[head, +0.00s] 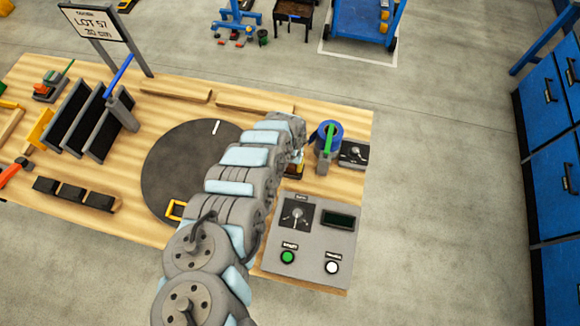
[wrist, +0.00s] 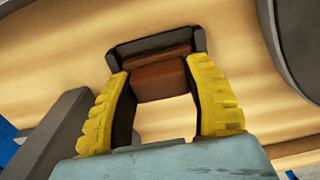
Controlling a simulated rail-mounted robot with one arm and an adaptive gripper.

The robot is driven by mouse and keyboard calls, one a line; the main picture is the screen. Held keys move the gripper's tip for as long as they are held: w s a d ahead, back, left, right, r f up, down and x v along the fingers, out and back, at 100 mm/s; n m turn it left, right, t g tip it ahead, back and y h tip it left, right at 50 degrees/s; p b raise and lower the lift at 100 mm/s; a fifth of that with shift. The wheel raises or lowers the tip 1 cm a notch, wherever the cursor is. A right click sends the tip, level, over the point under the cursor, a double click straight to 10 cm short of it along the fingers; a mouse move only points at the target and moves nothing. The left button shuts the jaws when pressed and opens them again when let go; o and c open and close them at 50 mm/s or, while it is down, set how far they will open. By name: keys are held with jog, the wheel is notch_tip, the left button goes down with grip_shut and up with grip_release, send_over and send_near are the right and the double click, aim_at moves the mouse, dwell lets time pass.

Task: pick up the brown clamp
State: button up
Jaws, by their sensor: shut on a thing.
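The brown clamp (wrist: 160,80) shows in the wrist view as a brown block between my finger pads, with a dark grey bracket-like piece along its far side. My gripper (wrist: 157,92) has yellow ribbed pads and is shut on the brown clamp, one pad at each side. Whether the clamp touches the wooden surface below is hard to tell. In the head view my gripper (head: 295,168) is low over the right part of the workbench, mostly hidden behind my arm, and the clamp cannot be made out clearly there.
A blue roll with a green part (head: 328,134) stands just right of my gripper. A grey control box (head: 310,245) lies nearer. A dark round plate (head: 180,160) is left of my arm. Black upright panels (head: 85,120) stand further left.

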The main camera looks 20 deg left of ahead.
jog(key=shift+r, duration=0.1)
jog(key=shift+r, duration=1.1)
jog(key=s+d+r+p, duration=0.7)
jog(key=d+r, duration=0.3)
jog(key=d, duration=0.2)
jog(key=shift+r+p, duration=0.3)
jog(key=shift+p, duration=0.45)
jog(key=shift+s, duration=0.1)
